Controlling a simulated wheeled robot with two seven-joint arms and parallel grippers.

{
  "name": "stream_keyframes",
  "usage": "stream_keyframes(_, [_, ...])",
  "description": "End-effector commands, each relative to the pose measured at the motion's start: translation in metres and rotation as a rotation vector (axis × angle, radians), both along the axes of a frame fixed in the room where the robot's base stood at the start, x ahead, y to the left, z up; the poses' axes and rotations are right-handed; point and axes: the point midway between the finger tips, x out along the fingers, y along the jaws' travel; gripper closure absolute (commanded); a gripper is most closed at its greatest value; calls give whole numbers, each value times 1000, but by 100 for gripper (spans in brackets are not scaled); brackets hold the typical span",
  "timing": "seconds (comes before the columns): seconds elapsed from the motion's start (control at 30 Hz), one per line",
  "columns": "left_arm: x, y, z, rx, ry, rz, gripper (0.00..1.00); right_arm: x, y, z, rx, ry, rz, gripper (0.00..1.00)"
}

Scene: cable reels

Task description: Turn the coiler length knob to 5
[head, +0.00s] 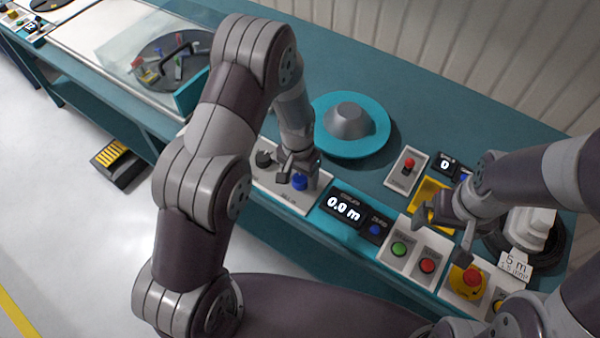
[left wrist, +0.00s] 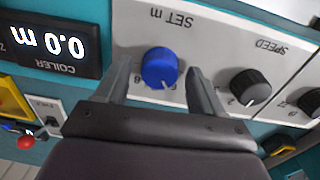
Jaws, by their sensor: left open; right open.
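The blue length knob (left wrist: 159,66) sits on a pale panel under the inverted label "SET m" in the left wrist view. Its white pointer mark faces down and slightly right there; the dial numbers around it are mostly hidden. My left gripper (head: 297,174) is open, with one finger on each side of the knob and visible gaps. The blue knob also shows in the head view (head: 299,182). The coiler display (head: 343,207) reads 0.0 m. My right gripper (head: 445,229) is open and empty over the right part of the console.
A black speed knob (left wrist: 250,87) is beside the blue one. Green (head: 399,249) and red (head: 427,265) buttons and a red emergency knob (head: 467,281) lie to the right. A teal reel (head: 375,136) with a grey hub stands behind the panel.

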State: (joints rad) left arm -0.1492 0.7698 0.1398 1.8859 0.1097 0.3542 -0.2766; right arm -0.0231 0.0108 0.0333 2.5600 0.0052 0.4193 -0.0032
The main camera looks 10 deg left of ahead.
Motion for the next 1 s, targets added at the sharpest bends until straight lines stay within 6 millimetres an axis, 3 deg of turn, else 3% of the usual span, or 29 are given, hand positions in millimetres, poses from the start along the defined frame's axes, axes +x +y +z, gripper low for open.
stream_keyframes(0.07, [0, 0, 0, 0, 0, 0, 35, 0, 0, 0, 0, 0, 0, 0])
stream_keyframes(0.2, [0, 0, 0, 0, 0, 0, 81, 0, 0, 0, 0, 0, 0, 0])
stream_keyframes(0.23, [0, 0, 0, 0, 0, 0, 88, 0, 0, 0, 0, 0, 0, 0])
stream_keyframes(0.57, [0, 0, 1, 0, 1, 40, 88, 0, 0, 2, 0, 0, 0, 0])
stream_keyframes(1.0, [0, 0, 3, 0, 1, 348, 88, 0, 0, 16, 0, 0, 0, 0])
